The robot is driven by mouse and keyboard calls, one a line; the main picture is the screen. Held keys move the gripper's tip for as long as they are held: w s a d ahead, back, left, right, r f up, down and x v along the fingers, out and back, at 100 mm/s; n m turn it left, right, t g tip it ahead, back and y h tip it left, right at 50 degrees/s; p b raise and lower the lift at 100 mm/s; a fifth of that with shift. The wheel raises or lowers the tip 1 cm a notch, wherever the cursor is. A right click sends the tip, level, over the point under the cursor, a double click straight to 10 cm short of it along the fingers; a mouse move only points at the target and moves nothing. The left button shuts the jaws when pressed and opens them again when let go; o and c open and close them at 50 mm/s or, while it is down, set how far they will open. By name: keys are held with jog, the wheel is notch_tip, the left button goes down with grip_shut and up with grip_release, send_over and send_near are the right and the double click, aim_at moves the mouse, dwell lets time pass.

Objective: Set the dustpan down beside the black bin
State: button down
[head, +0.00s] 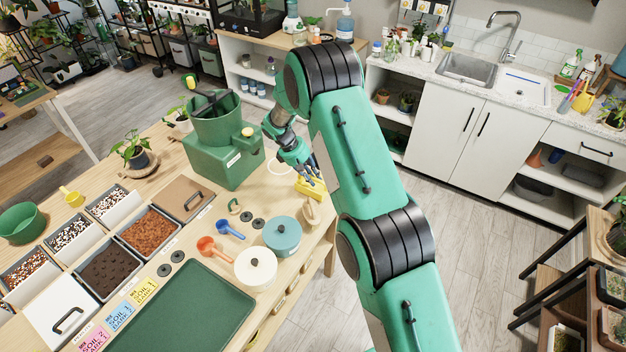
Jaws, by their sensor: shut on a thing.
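My gripper (306,178) is at the right edge of the wooden workbench, right of the green machine. It is shut on a small yellow thing (310,188), which looks like the dustpan. The fingers and arm hide part of it, and I cannot tell whether it touches the bench. I cannot make out a black bin for certain. A dark open container (108,270) of soil sits among the bench bins, and a dark box (545,190) is on the low shelf at right.
The green machine (222,150) with its hopper stands left of my gripper. A teal pot (282,236), a white pot (256,268) and a tan object (312,211) are near the bench edge. A green tray (180,312) lies in front. The floor (470,240) at right is clear.

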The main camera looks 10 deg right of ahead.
jog(key=shift+f, duration=0.45)
jog(key=shift+f, duration=0.1)
jog(key=c, duration=1.6)
grip_release()
jog(key=v, duration=1.2)
jog(key=shift+p, duration=0.4)
